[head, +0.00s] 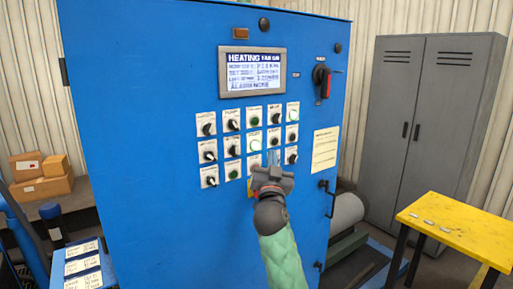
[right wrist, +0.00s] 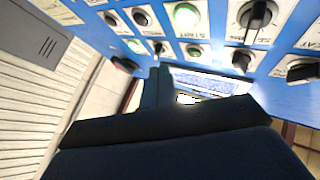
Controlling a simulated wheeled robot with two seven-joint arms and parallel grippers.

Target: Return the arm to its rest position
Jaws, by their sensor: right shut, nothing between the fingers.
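My right gripper (head: 273,160) is raised in front of the blue control cabinet (head: 140,120), at the lower rows of its knobs and buttons. It is shut with nothing between the fingers. Its body hides part of the bottom row. In the right wrist view the dark gripper (right wrist: 160,85) points toward the panel, and a green lit button (right wrist: 187,17) shows above it. I cannot tell whether the fingertips touch the panel. My left gripper is not in view.
A display (head: 252,72) sits above the knobs, with a red-handled switch (head: 325,82) to its right. A grey locker (head: 430,125) stands behind at right. A yellow table (head: 460,225) is at lower right. Cardboard boxes (head: 42,185) lie on a shelf at left.

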